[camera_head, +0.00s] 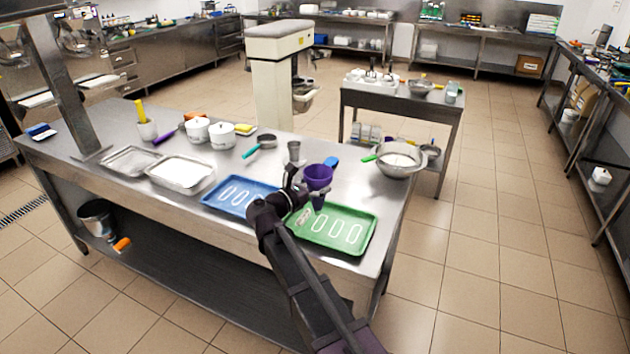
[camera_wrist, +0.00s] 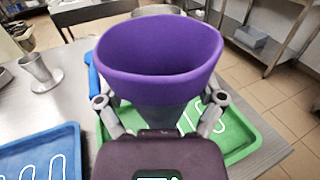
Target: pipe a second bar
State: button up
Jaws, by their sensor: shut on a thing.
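My gripper (camera_head: 300,192) is shut on a purple piping bag (camera_head: 318,177) with a wide open top. It also shows large in the wrist view (camera_wrist: 160,60), with a gripper finger on either side. The bag is upright over the left part of a green tray (camera_head: 338,249). Its grey lower end points down at the tray; the tip is hidden in the wrist view. The green tray carries several pale elongated bar shapes side by side; a small pale mark shows at its left end, partly behind my arm. A blue tray (camera_head: 209,200) with similar pale bar shapes lies to its left.
A metal cup (camera_head: 294,151) stands behind the trays, with a blue-handled thing (camera_head: 331,163) near the bag. A metal bowl (camera_head: 398,160) sits at the right end. White pots (camera_head: 222,135) and metal pans (camera_head: 180,173) are on the left.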

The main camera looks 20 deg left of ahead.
jog(key=shift+s+a+r+p, duration=0.1)
jog(key=shift+r+p, duration=0.2)
jog(key=shift+f, duration=0.2)
dwell(0.6)
jog(key=shift+f+b, duration=1.6)
jog(key=shift+b, duration=0.2)
jog(key=o, duration=0.6)
jog(key=c, duration=0.6)
jog(key=shift+f+b, duration=0.4)
